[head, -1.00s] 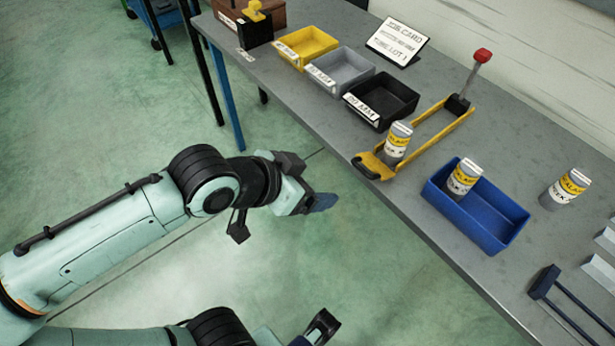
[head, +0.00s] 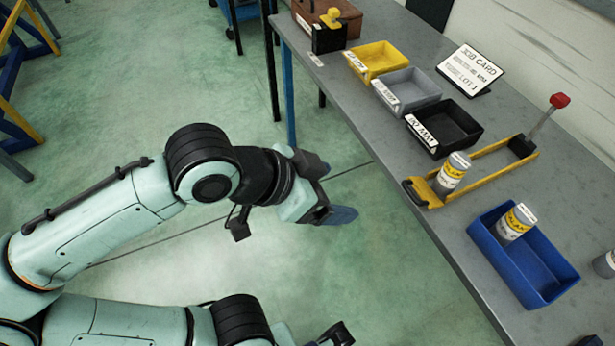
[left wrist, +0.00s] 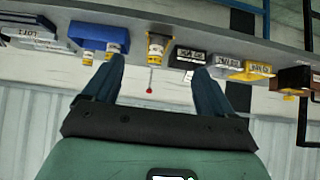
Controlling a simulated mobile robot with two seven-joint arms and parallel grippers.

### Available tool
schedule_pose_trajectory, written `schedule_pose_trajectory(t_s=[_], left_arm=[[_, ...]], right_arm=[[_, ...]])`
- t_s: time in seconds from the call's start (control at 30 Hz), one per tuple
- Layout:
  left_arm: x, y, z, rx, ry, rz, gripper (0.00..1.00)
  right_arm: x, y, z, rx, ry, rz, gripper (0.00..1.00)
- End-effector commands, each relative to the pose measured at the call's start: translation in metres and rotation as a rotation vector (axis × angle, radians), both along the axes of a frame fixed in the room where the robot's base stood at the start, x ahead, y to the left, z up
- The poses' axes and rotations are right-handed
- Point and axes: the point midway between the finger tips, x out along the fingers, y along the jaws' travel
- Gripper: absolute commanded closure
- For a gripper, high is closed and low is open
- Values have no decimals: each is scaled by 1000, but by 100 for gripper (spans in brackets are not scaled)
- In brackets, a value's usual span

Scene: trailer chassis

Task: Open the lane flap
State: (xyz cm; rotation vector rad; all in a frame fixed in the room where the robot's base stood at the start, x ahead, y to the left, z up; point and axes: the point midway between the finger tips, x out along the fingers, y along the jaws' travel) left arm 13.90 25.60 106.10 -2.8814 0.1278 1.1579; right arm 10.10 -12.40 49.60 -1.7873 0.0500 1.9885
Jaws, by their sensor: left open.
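A yellow lane frame (head: 480,174) lies on the bench with a grey and yellow can (head: 452,173) standing at its near end. A dark handle-like loop (head: 414,192) is at that end, by the bench edge. A lever with a red knob (head: 559,101) rises at the far end. I cannot tell which part is the flap. My left gripper (head: 335,192) is open and empty, left of the lane and apart from it. In the left wrist view its two blue fingers (left wrist: 158,72) are spread, with the lane (left wrist: 156,48) between them. My right gripper (head: 333,336) shows only partly at the bottom.
A black bin (head: 436,145), grey bin (head: 390,109) and yellow bin (head: 360,76) line the near edge beyond the lane. A blue bin (head: 553,296) holding a can (head: 516,222) stands on the nearer side. A job card (head: 470,69) stands behind. Floor beside the bench is clear.

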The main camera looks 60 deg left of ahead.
Motion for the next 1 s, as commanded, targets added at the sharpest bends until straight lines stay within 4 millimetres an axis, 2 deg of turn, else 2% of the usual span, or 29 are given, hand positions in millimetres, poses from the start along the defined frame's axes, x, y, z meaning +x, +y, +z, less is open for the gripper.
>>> schedule_pose_trajectory(t_s=[0.03,0.23,0.4,0.63,0.67,0.9,0.93,1.0], left_arm=[[-8,1,10,0,-6,1,15],[-30,2,30,1,-2,-1,15],[-38,3,36,0,1,-1,15],[-38,3,36,0,2,-1,15],[-38,3,36,0,2,-1,18],[-38,3,36,-1,2,-1,96],[-37,3,36,-3,4,1,100],[-34,3,38,-25,22,16,100]], right_arm=[[-1,0,3,0,2,0,38],[-2,0,6,1,8,2,38],[-3,0,6,1,11,1,38],[-3,0,6,1,11,2,38],[-3,0,6,1,11,2,38],[-3,0,6,1,11,1,38],[-3,0,7,2,10,2,38],[-3,0,8,2,11,2,38]])
